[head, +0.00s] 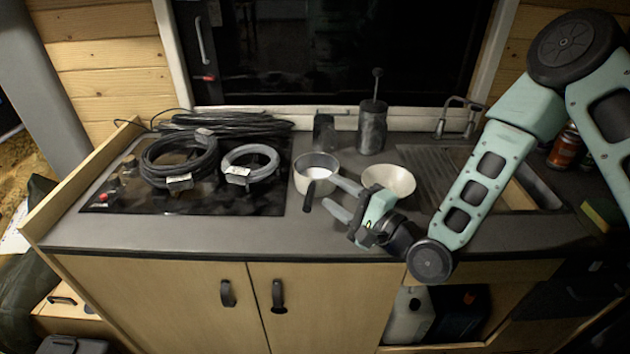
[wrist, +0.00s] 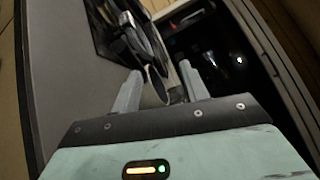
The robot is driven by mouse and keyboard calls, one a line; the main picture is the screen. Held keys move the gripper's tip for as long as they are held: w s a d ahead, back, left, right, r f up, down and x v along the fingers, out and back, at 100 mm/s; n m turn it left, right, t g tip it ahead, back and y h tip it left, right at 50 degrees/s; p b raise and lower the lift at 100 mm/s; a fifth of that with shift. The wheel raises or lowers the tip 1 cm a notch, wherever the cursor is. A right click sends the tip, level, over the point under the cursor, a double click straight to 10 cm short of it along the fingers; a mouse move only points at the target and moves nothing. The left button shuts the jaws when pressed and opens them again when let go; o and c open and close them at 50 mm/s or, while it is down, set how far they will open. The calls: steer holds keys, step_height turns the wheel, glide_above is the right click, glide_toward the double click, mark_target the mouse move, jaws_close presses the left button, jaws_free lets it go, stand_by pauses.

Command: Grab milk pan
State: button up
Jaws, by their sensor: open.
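The milk pan (head: 318,172) is a small light pan with a grey inside and a dark handle (head: 309,196). It stands on the counter just right of the black cooktop, with the handle pointing toward the front edge. My gripper (head: 328,190) is open and empty, coming from the right, its fingertips close to the pan's right side and handle. In the wrist view, a dark elongated shape, probably the handle (wrist: 157,84), shows between the spread fingers of my gripper (wrist: 160,68). I cannot tell whether anything touches.
A cream bowl (head: 388,180) stands behind my gripper. Coiled cables (head: 180,162) lie on the cooktop (head: 225,200). A dark canister (head: 372,128) and a smaller dark jar (head: 324,132) stand behind the pan. A sink (head: 520,185) is at right. The counter's front strip is clear.

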mark_target(311, 193)
step_height(311, 193, down, 4)
steer(key=shift+r, duration=0.25)
steer(key=shift+w+a+f+p, duration=0.1)
steer(key=shift+a+f+p, duration=0.05)
steer(key=shift+f+p, duration=0.2)
steer(key=shift+p+x, duration=1.2)
steer(key=shift+x, duration=2.35)
steer(key=shift+c, duration=0.3)
jaws_close()
